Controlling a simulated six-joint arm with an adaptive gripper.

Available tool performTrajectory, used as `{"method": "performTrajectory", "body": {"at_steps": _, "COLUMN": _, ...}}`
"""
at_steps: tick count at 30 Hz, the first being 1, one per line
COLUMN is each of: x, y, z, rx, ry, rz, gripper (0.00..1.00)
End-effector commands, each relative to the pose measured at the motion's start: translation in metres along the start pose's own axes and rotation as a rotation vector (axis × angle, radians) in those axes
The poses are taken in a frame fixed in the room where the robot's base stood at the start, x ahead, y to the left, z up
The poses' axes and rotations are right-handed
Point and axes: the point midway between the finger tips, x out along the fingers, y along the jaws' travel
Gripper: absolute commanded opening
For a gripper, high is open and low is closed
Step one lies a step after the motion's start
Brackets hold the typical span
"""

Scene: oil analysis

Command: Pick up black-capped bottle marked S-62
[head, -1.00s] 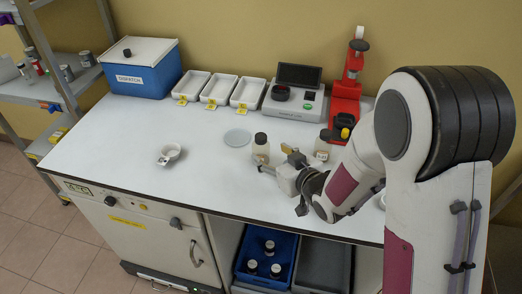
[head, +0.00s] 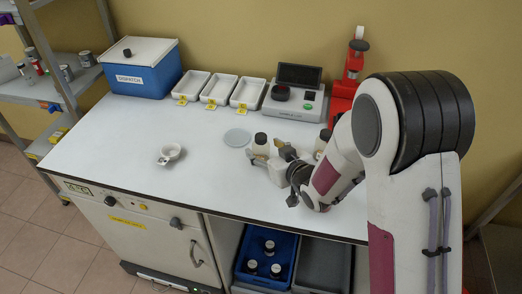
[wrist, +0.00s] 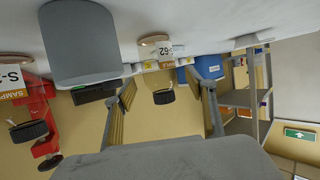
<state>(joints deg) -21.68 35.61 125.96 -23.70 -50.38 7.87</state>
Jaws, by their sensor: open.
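A pale bottle with a black cap, its label ending in "62" (wrist: 168,50), appears upside down in the wrist view, ahead and between my two fingertips. In the head view the same bottle (head: 260,148) stands upright on the bench beside the round grey disc. My gripper (head: 269,156) is low over the bench at this bottle, partly covering its lower part. In the wrist view my gripper (wrist: 161,86) is open, with a finger on each side of the bottle's dark cap. I cannot tell whether either finger touches it.
Another black-capped bottle labelled "S-" (wrist: 12,80) stands close by, at the left in the wrist view. A red stand (head: 345,85), a grey instrument (head: 295,112) and white trays (head: 246,92) line the back.

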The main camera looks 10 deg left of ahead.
Motion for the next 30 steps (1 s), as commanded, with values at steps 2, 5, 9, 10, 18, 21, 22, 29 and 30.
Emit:
{"method": "performTrajectory", "body": {"at_steps": 2, "x": 0.01, "y": -0.001, "z": 0.001, "rx": -0.001, "ry": -0.001, "rz": -0.002, "gripper": 0.56}}
{"method": "performTrajectory", "body": {"at_steps": 5, "x": 0.019, "y": -0.001, "z": 0.001, "rx": 0.0, "ry": -0.001, "rz": -0.001, "gripper": 0.56}}
{"method": "performTrajectory", "body": {"at_steps": 9, "x": 0.028, "y": 0.0, "z": 0.0, "rx": 0.0, "ry": 0.0, "rz": 0.0, "gripper": 0.56}}
{"method": "performTrajectory", "body": {"at_steps": 10, "x": 0.029, "y": 0.0, "z": 0.0, "rx": 0.0, "ry": 0.0, "rz": 0.0, "gripper": 0.56}}
{"method": "performTrajectory", "body": {"at_steps": 18, "x": 0.031, "y": 0.0, "z": 0.0, "rx": 0.0, "ry": -0.001, "rz": 0.0, "gripper": 0.56}}
{"method": "performTrajectory", "body": {"at_steps": 21, "x": 0.031, "y": 0.0, "z": 0.0, "rx": 0.0, "ry": -0.001, "rz": 0.0, "gripper": 0.56}}
{"method": "performTrajectory", "body": {"at_steps": 22, "x": 0.031, "y": 0.0, "z": 0.0, "rx": 0.0, "ry": -0.001, "rz": 0.0, "gripper": 0.56}}
{"method": "performTrajectory", "body": {"at_steps": 29, "x": 0.03, "y": 0.0, "z": 0.0, "rx": 0.0, "ry": -0.001, "rz": 0.0, "gripper": 0.4}}
{"method": "performTrajectory", "body": {"at_steps": 30, "x": 0.03, "y": 0.0, "z": 0.0, "rx": 0.0, "ry": -0.001, "rz": 0.0, "gripper": 0.3}}
